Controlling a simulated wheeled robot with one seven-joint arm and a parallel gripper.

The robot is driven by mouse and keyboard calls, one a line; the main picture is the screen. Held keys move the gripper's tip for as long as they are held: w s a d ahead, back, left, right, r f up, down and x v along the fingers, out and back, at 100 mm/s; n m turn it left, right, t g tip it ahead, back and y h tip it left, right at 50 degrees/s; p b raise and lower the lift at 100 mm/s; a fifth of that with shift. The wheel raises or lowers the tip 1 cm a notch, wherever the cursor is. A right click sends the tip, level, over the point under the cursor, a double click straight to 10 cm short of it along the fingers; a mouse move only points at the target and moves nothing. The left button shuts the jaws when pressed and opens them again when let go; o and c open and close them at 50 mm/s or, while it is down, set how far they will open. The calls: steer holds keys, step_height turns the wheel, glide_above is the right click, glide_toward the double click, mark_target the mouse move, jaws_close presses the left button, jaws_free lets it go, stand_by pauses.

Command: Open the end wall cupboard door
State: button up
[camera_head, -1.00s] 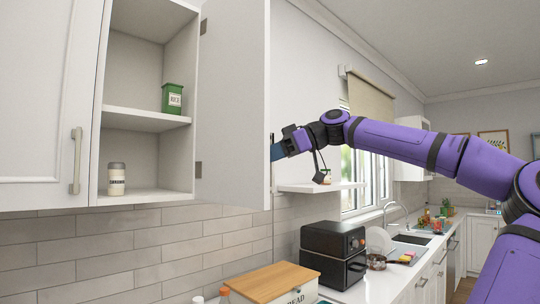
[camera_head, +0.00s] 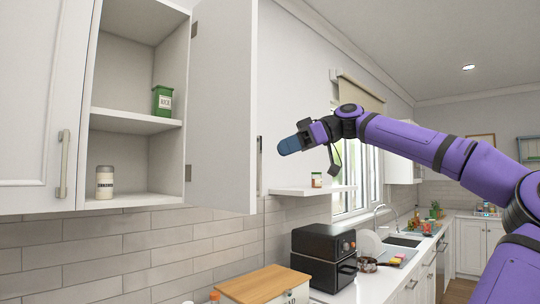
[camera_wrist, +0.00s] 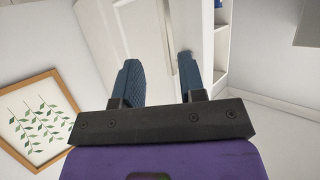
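The end wall cupboard door (camera_head: 224,105) stands wide open, swung out to the right of the cupboard. Its handle (camera_head: 259,152) shows edge-on at the door's outer edge. Inside the cupboard are shelves (camera_head: 135,121) with a green tin (camera_head: 162,100) above and a labelled jar (camera_head: 104,182) below. My gripper (camera_head: 284,147) is to the right of the door's outer edge, apart from the handle. In the wrist view my gripper (camera_wrist: 160,82) has its two blue fingers spread with nothing between them.
A closed cupboard door (camera_head: 38,100) with a bar handle is at left. A small wall shelf (camera_head: 312,191) with a jar (camera_head: 316,180) is below my gripper. A black air fryer (camera_head: 324,257) and a wooden-lidded bread box (camera_head: 263,284) stand on the counter. A framed picture (camera_wrist: 39,118) shows in the wrist view.

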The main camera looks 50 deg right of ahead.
steer(key=shift+v, duration=2.05)
steer(key=shift+a, duration=0.1)
steer(key=s+a+f+m+g+h, duration=0.15)
steer(key=a+f, duration=0.35)
steer(key=a, duration=0.5)
steer(key=s+a+f+m+h, duration=0.2)
steer(key=a+f+h, duration=0.15)
steer(key=a, duration=0.65)
steer(key=s+a+f+m+g+h, duration=0.1)
steer(key=a+f, duration=0.3)
steer(key=f, duration=0.6)
steer(key=s+a+f+m+g+h, duration=0.1)
steer(key=a+f+m+g+h, duration=0.1)
steer(key=f, duration=0.9)
steer(key=a+m+h, duration=0.1)
steer(key=a+m, duration=0.1)
steer(key=shift+a, duration=0.4)
